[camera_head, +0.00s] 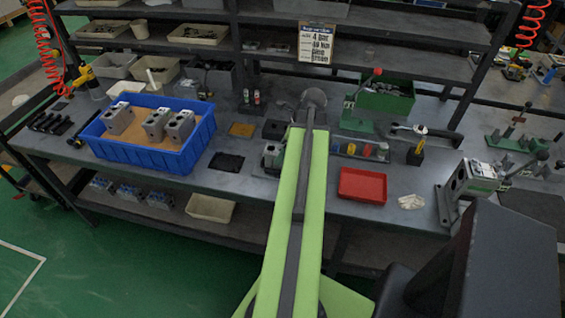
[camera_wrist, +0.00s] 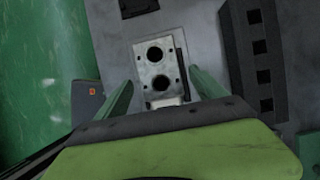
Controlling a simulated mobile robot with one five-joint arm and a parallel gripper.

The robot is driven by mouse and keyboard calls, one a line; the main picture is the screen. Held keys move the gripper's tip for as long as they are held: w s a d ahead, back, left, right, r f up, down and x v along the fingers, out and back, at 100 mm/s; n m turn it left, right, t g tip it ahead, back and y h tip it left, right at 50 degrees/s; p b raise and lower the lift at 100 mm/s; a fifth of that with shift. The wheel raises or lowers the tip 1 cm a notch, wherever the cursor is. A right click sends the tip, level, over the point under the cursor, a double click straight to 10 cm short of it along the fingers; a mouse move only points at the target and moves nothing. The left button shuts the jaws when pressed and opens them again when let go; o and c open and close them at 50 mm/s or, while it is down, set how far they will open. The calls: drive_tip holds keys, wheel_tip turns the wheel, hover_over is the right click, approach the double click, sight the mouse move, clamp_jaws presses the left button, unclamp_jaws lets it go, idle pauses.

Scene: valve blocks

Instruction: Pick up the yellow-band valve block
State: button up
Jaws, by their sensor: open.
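A grey metal valve block (camera_wrist: 147,70) with two dark round holes shows in the wrist view. My gripper (camera_wrist: 160,77) is open, with one green finger on each side of it; a gap shows on the left, and I cannot tell whether the right finger touches. No yellow band is visible on this block from here. In the head view, a grey block (camera_head: 271,155) stands on the bench just left of my green arm, partly hidden by it. My gripper is not clearly visible there. Several similar valve blocks (camera_head: 155,124) stand in the blue bin (camera_head: 140,155).
A red tray (camera_head: 362,186) and a rack with coloured pieces (camera_head: 358,149) lie right of my arm. A dark flat pad (camera_head: 227,162) lies left. A dark slotted block (camera_wrist: 258,60) stands right of the gripper in the wrist view. The bench edge drops to green floor.

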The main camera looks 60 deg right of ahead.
drive_tip(key=b+x, duration=0.3)
drive_tip(key=x, duration=0.1)
drive_tip(key=shift+d+f, duration=0.1)
drive_tip(key=shift+f, duration=0.2)
drive_tip(key=shift+r, duration=0.2)
clamp_jaws()
